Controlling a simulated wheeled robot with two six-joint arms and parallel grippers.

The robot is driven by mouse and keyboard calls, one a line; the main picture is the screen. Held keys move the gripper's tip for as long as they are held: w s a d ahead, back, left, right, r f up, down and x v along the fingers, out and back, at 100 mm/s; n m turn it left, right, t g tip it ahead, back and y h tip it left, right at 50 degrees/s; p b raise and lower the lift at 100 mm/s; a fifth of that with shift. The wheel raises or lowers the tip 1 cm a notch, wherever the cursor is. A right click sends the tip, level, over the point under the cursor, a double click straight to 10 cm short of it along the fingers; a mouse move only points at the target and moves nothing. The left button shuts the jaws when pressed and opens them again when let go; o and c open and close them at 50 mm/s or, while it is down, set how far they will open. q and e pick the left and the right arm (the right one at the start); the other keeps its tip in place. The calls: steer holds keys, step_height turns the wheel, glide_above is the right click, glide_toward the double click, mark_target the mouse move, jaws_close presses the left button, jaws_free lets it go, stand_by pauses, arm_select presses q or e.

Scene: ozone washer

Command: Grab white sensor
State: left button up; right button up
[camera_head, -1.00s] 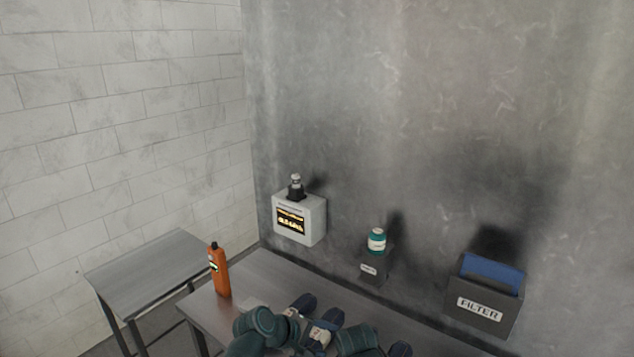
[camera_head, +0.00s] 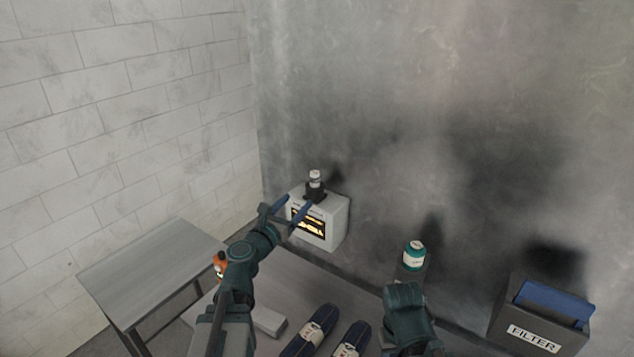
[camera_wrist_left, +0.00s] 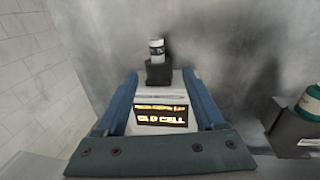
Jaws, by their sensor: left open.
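The white sensor (camera_head: 315,178) is a small white cylinder with a dark band. It stands upright in a black holder (camera_head: 315,192) on top of a white wall box (camera_head: 338,222) with a lit display. My left gripper (camera_head: 299,201) is open and empty, its blue fingers pointing at the box from the front left. In the left wrist view the sensor (camera_wrist_left: 157,48) stands beyond and above the fingertips (camera_wrist_left: 160,74), near the middle between them. The box's display, reading "OLD CELL", shows between the fingers. My right arm shows at the lower middle; its gripper is out of view.
A teal-and-white bottle (camera_head: 414,255) stands on a small wall bracket. A grey FILTER bin (camera_head: 505,318) is at right. Dark blue cartridges (camera_head: 312,330) lie on the table (camera_head: 335,290). An orange device (camera_head: 220,262) is partly behind my left arm. A side table (camera_head: 150,265) is empty.

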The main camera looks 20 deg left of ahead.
mark_target(313, 180)
arm_select(q)
steer(key=w, duration=0.2)
steer(key=w+d, duration=0.1)
steer(key=w, duration=0.5)
steer(key=shift+w+d, duration=0.1)
steer(key=shift+d, duration=0.15)
steer(key=shift+w+r, duration=0.1)
steer(key=shift+w, duration=0.4)
steer(key=w, duration=0.4)
steer(key=shift+w+d, duration=0.1)
steer(key=shift+d, duration=0.15)
steer(key=shift+r, duration=0.1)
jaws_close()
